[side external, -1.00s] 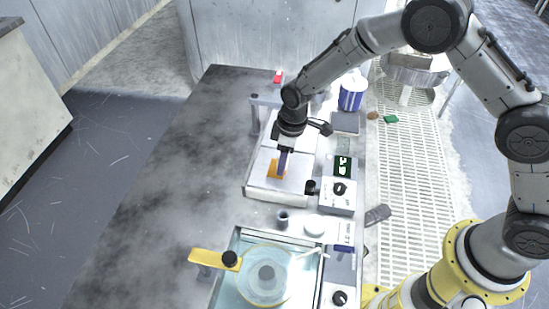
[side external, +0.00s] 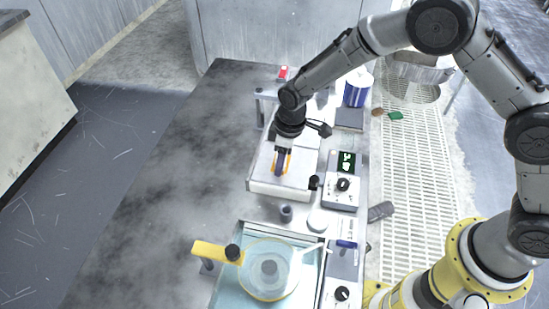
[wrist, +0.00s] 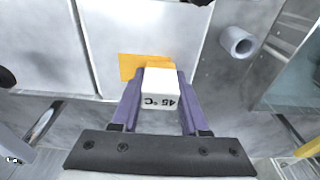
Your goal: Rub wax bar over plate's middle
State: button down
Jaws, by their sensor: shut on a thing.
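My gripper (side external: 281,170) has purple fingers and points down over the pale metal plate (side external: 300,182) of the heater unit. In the wrist view my gripper (wrist: 160,100) is shut on a white wax bar (wrist: 160,82) marked "45 °C". An orange patch (wrist: 130,66) lies on the plate (wrist: 110,30), partly hidden behind the bar. In the side view the orange patch (side external: 289,162) shows on both sides of the fingers. The bar is hidden there, and I cannot tell whether it touches the plate.
A control box (side external: 341,190) with a knob and green display stands right of the plate. A grey cup (side external: 286,213) and a basin with a round disc (side external: 268,270) and yellow arm (side external: 215,252) stand in front. The bench's left side (side external: 160,190) is clear.

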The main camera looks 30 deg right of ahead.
jog(key=shift+s+d, duration=0.65)
jog(key=shift+w+a, duration=1.65)
jog(key=s+d, duration=0.3)
jog(key=shift+s+d, duration=0.2)
jog(key=shift+s, duration=0.05)
notch_tip(320, 180, up, 8)
